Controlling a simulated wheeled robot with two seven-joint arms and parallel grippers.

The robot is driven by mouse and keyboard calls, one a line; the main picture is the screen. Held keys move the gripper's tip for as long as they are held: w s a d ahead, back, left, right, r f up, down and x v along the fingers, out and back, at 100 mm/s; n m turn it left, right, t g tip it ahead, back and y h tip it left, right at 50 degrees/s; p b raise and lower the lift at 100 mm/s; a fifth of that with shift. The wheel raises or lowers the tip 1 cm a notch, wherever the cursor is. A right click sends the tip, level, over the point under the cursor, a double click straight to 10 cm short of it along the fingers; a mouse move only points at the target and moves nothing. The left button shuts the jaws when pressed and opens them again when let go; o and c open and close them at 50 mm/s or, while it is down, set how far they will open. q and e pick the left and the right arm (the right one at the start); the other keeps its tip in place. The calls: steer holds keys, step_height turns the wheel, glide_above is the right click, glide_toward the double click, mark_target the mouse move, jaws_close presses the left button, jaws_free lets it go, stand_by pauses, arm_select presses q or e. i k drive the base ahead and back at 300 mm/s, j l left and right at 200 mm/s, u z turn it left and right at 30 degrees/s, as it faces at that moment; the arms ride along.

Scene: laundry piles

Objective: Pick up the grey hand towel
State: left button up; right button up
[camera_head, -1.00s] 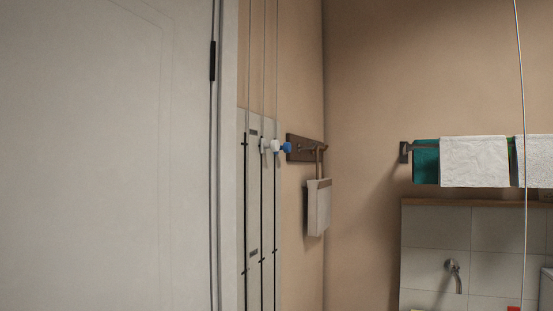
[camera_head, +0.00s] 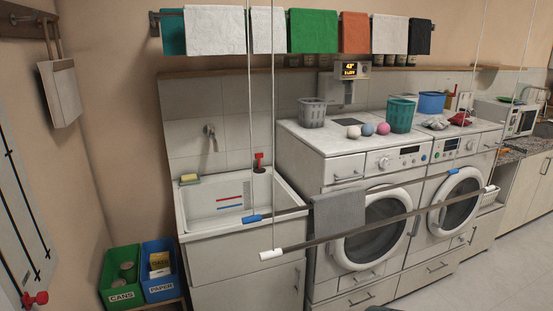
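The grey hand towel (camera_head: 340,213) hangs in front of the left washing machine, its top at the blue-ended rod (camera_head: 285,213). Its lower edge is close to the white-ended rod (camera_head: 305,246). I cannot tell whether it touches that rod. Neither of my grippers is in the head view.
Both rods hang on thin cords before the left machine (camera_head: 345,170) and right machine (camera_head: 460,150). A sink (camera_head: 215,207) stands left of them. Green (camera_head: 122,278) and blue bins (camera_head: 160,285) sit at lower left. Several towels hang on the wall rail. Floor (camera_head: 480,275) is clear at lower right.

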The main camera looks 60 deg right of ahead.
mark_target(342, 210)
steer(key=z, duration=2.25)
steer(key=i+j, duration=0.05)
steer(key=j, duration=0.05)
